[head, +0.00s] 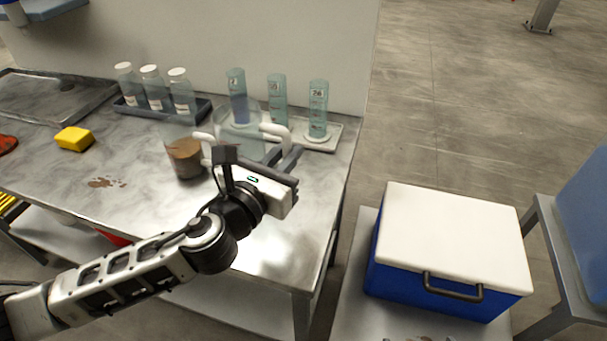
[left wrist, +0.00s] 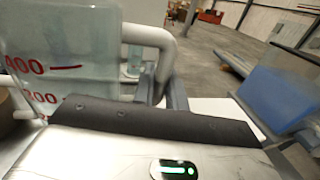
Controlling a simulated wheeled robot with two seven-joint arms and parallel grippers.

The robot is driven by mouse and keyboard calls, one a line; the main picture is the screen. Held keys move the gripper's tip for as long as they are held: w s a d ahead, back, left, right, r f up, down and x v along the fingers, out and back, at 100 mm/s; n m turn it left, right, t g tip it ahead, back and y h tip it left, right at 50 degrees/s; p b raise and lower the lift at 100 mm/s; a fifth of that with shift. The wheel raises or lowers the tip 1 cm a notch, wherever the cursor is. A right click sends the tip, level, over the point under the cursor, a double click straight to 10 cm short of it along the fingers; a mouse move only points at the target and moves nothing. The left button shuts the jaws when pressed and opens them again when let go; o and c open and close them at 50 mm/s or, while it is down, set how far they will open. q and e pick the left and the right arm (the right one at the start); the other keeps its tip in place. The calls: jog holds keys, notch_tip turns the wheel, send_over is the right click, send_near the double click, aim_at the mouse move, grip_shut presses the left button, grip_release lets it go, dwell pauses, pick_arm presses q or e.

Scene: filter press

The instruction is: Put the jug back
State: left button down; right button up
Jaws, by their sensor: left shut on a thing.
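The jug (head: 240,142) is clear, with a white handle, and stands upright over the right part of the steel bench. In the left wrist view the jug (left wrist: 65,65) fills the left side, with red 400 and 300 marks. My left gripper (head: 287,155) is at the jug's right side, shut on its white handle (left wrist: 165,45). The jug's base is hidden behind my gripper, so I cannot tell whether it touches the bench. My right gripper is in neither view.
A clear vessel with brown contents (head: 185,158) stands close left of the jug. Several graduated cylinders (head: 318,105) stand behind it on a tray (head: 335,133). Capped bottles (head: 152,88), a yellow sponge (head: 74,139) and a brown spill (head: 104,183) are further left. A blue cooler (head: 445,292) is right.

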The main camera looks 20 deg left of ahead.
pick_arm(q)
jog(key=w+f, duration=0.2)
jog(key=w+d+f+b, duration=0.1)
jog(key=w+f, duration=0.1)
jog(key=w+d+f+b, duration=0.1)
jog(key=w+f, duration=0.1)
jog(key=shift+d+f, duration=0.2)
jog(key=shift+f, duration=0.1)
notch_tip(320, 180, down, 2)
jog(key=shift+f+b, duration=0.25)
jog(key=shift+b, duration=0.3)
jog(key=shift+f, duration=0.35)
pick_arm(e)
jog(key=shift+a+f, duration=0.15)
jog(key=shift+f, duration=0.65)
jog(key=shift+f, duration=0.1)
